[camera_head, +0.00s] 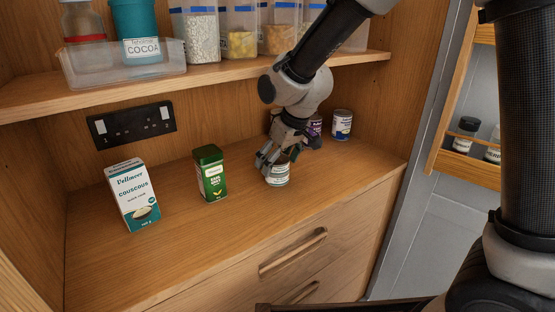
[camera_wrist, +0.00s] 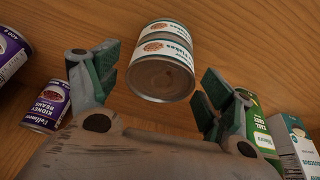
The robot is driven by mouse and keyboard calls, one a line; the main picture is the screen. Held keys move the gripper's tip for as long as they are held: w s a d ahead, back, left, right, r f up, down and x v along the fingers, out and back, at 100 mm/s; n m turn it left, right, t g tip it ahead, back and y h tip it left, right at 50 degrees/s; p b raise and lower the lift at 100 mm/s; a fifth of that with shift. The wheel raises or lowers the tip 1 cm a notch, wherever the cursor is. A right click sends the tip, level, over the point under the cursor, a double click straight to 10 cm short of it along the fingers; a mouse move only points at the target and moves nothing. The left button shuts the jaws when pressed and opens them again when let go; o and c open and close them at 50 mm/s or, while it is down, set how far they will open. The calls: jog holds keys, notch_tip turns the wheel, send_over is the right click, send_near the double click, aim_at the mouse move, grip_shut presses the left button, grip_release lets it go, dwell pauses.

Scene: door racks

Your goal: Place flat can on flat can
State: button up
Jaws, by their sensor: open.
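Two flat cans with white and green labels stand stacked one on the other, the upper can (camera_wrist: 162,55) over the lower can (camera_wrist: 168,29) in the wrist view. In the head view the flat cans (camera_head: 278,178) are on the wooden counter, with their upper part hidden behind my fingers. My gripper (camera_head: 273,160) is above and around the top of the stack. In the wrist view my gripper (camera_wrist: 158,87) is open, with a finger on each side of the upper can and a visible gap to both.
A green tea tin (camera_head: 210,173) and a couscous box (camera_head: 134,194) stand left of the cans. Purple kidney bean cans (camera_wrist: 46,106) and a white-blue can (camera_head: 342,124) stand behind on the right. A loaded shelf (camera_head: 220,73) hangs above. The counter front is clear.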

jog(key=shift+r, duration=0.45)
jog(key=v, duration=1.1)
jog(key=s+d+r+m+h, duration=0.1)
jog(key=s+d+r+m, duration=0.15)
jog(key=d, duration=0.75)
jog(key=s+d+r+m, duration=0.15)
jog(key=s+d, duration=0.25)
jog(key=d, duration=0.5)
jog(key=s+d+f+m+h, duration=0.2)
jog(key=s+d+m, duration=0.2)
jog(key=s+d, duration=0.9)
jog(key=shift+s+m+t, duration=0.3)
jog(key=shift+s+t, duration=0.1)
jog(key=shift+s, duration=0.15)
